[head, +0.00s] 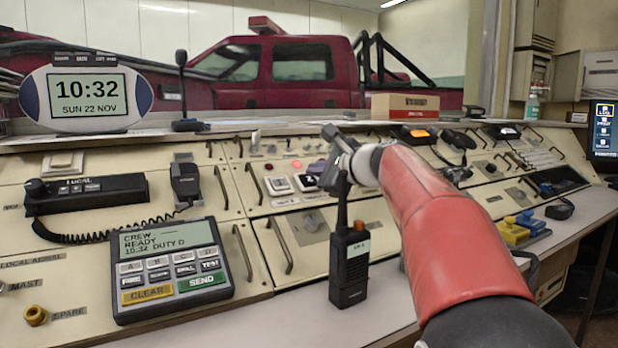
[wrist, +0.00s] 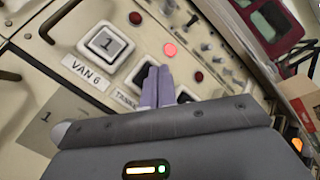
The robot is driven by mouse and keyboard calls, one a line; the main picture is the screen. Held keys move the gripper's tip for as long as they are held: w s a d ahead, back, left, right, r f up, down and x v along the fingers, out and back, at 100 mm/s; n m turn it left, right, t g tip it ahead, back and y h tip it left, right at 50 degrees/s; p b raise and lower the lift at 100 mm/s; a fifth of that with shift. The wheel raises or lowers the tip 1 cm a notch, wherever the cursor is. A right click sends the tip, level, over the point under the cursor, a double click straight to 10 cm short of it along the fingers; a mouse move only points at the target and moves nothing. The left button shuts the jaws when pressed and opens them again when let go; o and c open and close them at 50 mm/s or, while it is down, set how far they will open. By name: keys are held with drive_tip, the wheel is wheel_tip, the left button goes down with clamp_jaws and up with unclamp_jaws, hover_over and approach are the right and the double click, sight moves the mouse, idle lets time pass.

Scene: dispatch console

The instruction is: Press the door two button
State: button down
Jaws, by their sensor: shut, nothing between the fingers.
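In the wrist view, my fingers (wrist: 158,70) cover most of the second button (wrist: 141,71). Its label below starts with "TANK" and is partly hidden. I cannot tell whether the fingertips touch the second button.
A lit red lamp (head: 296,163) is just above the buttons. A handheld radio (head: 349,262) stands upright in front of my gripper. Grab handles (head: 278,245) stick up from the panels.

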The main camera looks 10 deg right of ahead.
drive_tip(key=shift+r, duration=0.15)
drive_tip(key=s+r+p, duration=0.1)
drive_tip(key=r+p, duration=0.1)
drive_tip(key=s+r+p, duration=0.1)
drive_tip(key=r, duration=0.1)
drive_tip(key=shift+s+d, duration=0.3)
drive_tip(key=shift+d, duration=0.1)
idle(0.6)
wheel_tip(320, 180, up, 8)
drive_tip(key=p, duration=0.7)
drive_tip(key=shift+p, duration=0.35)
drive_tip(key=shift+s, duration=0.1)
